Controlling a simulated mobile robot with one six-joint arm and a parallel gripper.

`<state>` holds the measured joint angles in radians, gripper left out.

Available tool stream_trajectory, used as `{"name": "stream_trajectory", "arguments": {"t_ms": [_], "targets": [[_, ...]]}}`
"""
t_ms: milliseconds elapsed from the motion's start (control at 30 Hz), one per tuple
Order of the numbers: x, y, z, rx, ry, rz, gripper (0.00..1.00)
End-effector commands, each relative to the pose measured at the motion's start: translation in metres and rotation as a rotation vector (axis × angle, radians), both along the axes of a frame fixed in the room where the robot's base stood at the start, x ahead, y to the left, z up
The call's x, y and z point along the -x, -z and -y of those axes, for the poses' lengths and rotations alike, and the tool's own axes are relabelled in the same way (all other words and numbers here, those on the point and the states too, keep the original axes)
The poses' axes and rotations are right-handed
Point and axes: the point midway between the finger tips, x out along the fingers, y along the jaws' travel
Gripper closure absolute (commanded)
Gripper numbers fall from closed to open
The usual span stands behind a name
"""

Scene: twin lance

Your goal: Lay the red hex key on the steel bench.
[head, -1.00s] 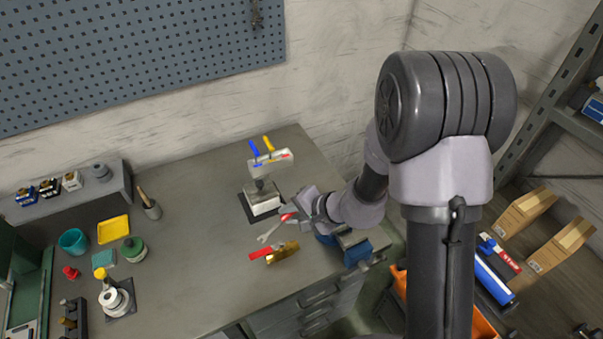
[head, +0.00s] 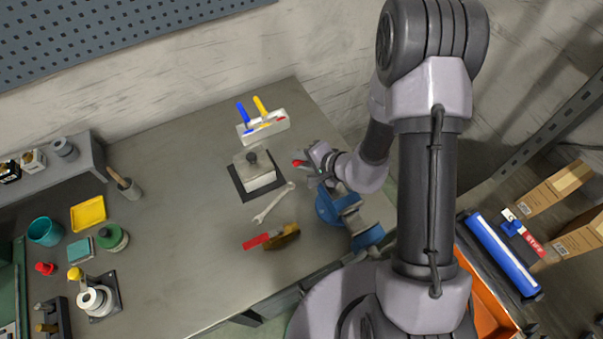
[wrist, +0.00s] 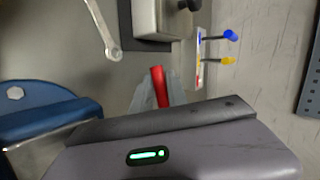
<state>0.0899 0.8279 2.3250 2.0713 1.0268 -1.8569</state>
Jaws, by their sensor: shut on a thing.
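My gripper (head: 307,166) is shut on the red hex key (head: 298,163), above the right part of the steel bench (head: 185,245). In the wrist view the red hex key (wrist: 158,85) sticks out between the fingers of my gripper (wrist: 158,98); its inner end is hidden. The height of the key over the bench is hard to tell. The hex key holder (head: 275,126), a pale block, stands at the back with a blue and a yellow key upright in it.
A lidded grey block on a dark mat (head: 238,184), an open-ended wrench (head: 273,204) and a red-and-brown tool (head: 271,238) lie left of my gripper. A blue vise (head: 350,215) stands close by at the front right. The bench's middle left is clear.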

Motion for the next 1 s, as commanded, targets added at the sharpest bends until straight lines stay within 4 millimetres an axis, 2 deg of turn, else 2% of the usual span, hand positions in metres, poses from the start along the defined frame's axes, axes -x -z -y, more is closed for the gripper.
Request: {"name": "stream_trajectory", "arguments": {"t_ms": [33,100,400,433,500,800,1000], "targets": [[0.000,0.009,0.000,-0.001,0.000,0.001,1.00],[0.000,0.012,0.000,-0.001,0.000,0.001,1.00],[0.000,0.011,0.000,-0.001,0.001,0.000,1.00],[0.000,0.011,0.000,-0.001,0.001,0.000,0.79],[0.000,0.011,0.000,-0.001,0.001,0.000,0.66],[0.000,0.010,0.001,-0.001,0.001,0.000,0.66],[0.017,-0.010,0.016,0.000,0.003,0.002,0.66]]}}
